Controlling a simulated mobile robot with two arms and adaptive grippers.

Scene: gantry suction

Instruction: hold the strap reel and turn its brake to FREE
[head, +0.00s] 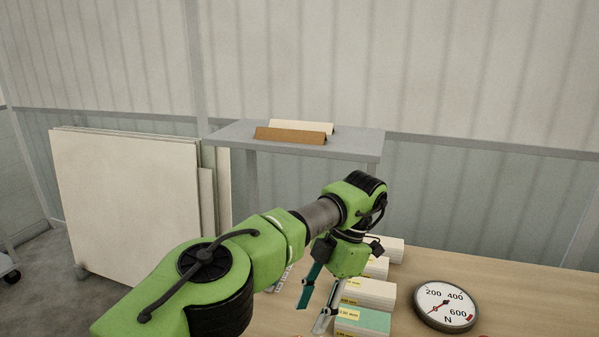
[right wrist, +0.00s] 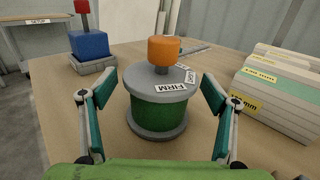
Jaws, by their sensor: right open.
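The strap reel (right wrist: 157,110) stands upright on the wooden table in the right wrist view. It has grey flanges, a green strap winding and an orange knob (right wrist: 163,50) on a short post on top. White labels lie around the knob; the nearest reads FIRM (right wrist: 171,88), and the others are too small to read surely. My right gripper (right wrist: 160,82) is open, its fingers on either side of the reel with gaps to it. The reel cannot be made out in the head view.
Several labelled blocks (head: 369,292) stand in a row on the table (head: 430,262). A round dial gauge (head: 445,306) lies to their right. A blue block with a red top (right wrist: 88,43) sits left of the reel. A grey shelf (head: 355,146) and leaning panels (head: 125,200) are behind.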

